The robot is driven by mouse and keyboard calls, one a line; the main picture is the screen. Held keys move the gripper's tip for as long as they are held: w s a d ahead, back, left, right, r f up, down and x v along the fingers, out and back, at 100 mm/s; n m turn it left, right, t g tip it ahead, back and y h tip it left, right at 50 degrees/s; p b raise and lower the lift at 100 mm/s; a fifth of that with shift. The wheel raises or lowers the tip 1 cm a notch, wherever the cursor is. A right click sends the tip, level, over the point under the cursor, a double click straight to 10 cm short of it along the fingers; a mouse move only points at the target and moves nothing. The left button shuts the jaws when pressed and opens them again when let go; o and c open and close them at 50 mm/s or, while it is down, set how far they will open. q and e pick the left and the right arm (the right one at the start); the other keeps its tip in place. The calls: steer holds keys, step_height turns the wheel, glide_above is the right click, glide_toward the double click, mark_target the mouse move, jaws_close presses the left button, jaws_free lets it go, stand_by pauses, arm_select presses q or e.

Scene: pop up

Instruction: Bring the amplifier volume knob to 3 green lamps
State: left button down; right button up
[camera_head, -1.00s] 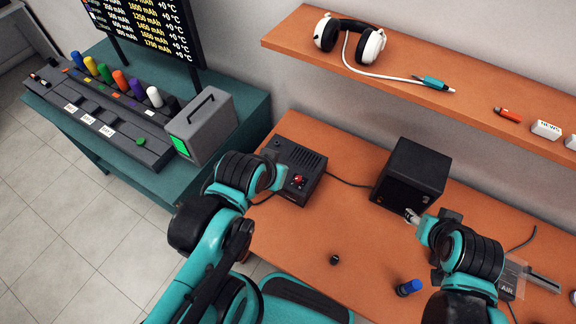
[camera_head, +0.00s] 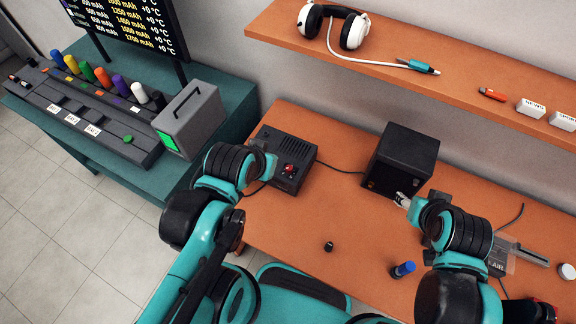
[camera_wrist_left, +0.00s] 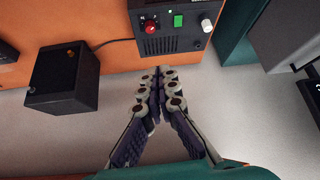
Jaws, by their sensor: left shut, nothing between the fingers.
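The amplifier appears to be the dark box with a vented top (camera_head: 282,157) at the back left of the orange desk. I cannot make out a row of separate green lamps. My left gripper (camera_wrist_left: 162,73) is shut and empty, just short of the panel.
A small black cylinder (camera_head: 328,246) and a blue-capped item (camera_head: 402,269) stand on the front of the desk. Headphones (camera_head: 335,25) with a cable lie on the shelf above. A teal bench (camera_head: 240,100) with a grey unit (camera_head: 189,120) is at the left.

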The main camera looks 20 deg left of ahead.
arm_select(q)
steer(key=c, duration=1.5)
jaws_free()
steer(key=shift+w+r, duration=0.1)
steer(key=shift+w, duration=0.05)
steer(key=m+g+p, duration=0.2)
steer(key=g+p, duration=0.1)
steer(key=g, duration=0.4)
glide_above(289, 167)
step_height(289, 167, down, 10)
steer(key=shift+r, duration=0.15)
step_height(289, 167, down, 8)
steer(key=b, duration=0.6)
steer(key=shift+f, duration=0.35)
steer(key=shift+c, duration=0.6)
steer(key=shift+r, duration=0.2)
steer(key=c, duration=0.5)
